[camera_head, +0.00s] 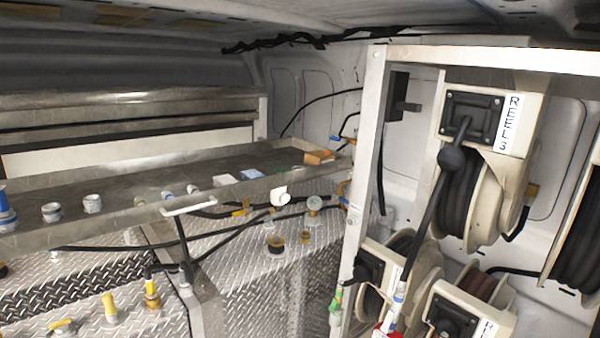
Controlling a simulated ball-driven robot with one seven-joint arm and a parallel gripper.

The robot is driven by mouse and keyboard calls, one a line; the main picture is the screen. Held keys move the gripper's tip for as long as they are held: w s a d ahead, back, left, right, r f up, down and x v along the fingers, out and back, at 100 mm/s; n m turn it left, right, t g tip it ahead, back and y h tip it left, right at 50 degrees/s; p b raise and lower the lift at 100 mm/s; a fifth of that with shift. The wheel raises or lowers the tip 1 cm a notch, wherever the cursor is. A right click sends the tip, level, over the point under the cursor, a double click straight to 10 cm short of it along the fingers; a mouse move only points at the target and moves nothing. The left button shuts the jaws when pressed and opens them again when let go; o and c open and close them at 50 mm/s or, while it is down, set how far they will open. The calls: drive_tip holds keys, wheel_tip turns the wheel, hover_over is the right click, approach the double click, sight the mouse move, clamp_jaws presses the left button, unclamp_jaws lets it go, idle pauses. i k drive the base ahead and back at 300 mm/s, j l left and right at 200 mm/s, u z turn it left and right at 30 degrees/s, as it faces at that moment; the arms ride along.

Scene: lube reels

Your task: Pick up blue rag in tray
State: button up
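A long metal tray (130,220) with a dark floor and a raised metal rim runs along the left side, above diamond-plate boxes. A small pale-blue piece (251,174) lies toward the tray's right end; it may be the blue rag, but it is too small to be sure. My gripper is not in view.
White and metallic fittings (93,203) stand along the tray's near side. A blue-and-white bottle (5,212) is at the left edge. A white frame post (367,190) and hose reels (461,195) fill the right side. Valves and black hoses sit below the tray.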

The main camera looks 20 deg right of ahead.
sight(251, 174)
drive_tip(key=i+l+z, duration=0.15)
drive_tip(key=i, duration=0.55)
drive_tip(key=i+l, duration=0.2)
drive_tip(key=i, duration=0.3)
drive_tip(key=i+l+u, duration=0.1)
drive_tip(key=i, duration=0.45)
drive_tip(key=i+l, duration=0.35)
drive_tip(key=i, duration=0.15)
drive_tip(key=i+l+u, duration=0.1)
drive_tip(key=i, duration=0.4)
drive_tip(key=i+l, duration=0.4)
drive_tip(key=i+j+u, duration=0.05)
drive_tip(key=i, duration=0.05)
